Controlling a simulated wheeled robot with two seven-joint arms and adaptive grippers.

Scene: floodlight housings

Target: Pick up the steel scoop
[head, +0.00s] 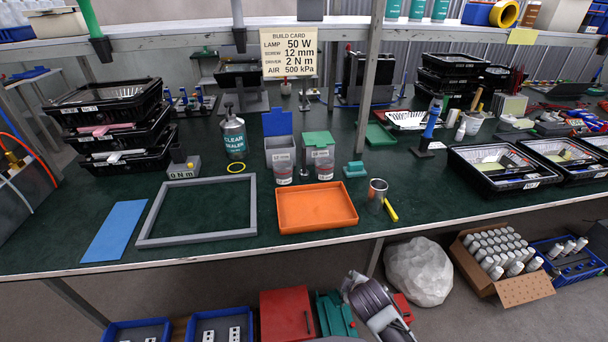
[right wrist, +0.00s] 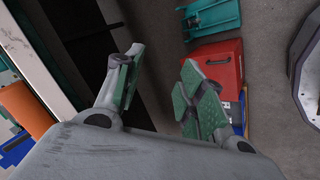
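The steel scoop shows in the head view as a small shiny metal cup (head: 377,189) with a yellow handle (head: 391,210). It is on the green bench top near the front edge, just right of the orange tray. The handle points toward the front right. My right gripper (right wrist: 163,88) shows in the right wrist view with its two green-padded fingers spread apart and nothing between them. It is away from the scoop, which is not in that view. My left gripper is not in view.
The orange tray (head: 316,224) lies left of the scoop, and a grey frame (head: 145,240) farther left. Black trays (head: 456,165) stand to the right. The bench front right of the scoop is clear. Below are a red box (head: 286,315), a white sack (head: 418,272) and a carton (head: 525,289).

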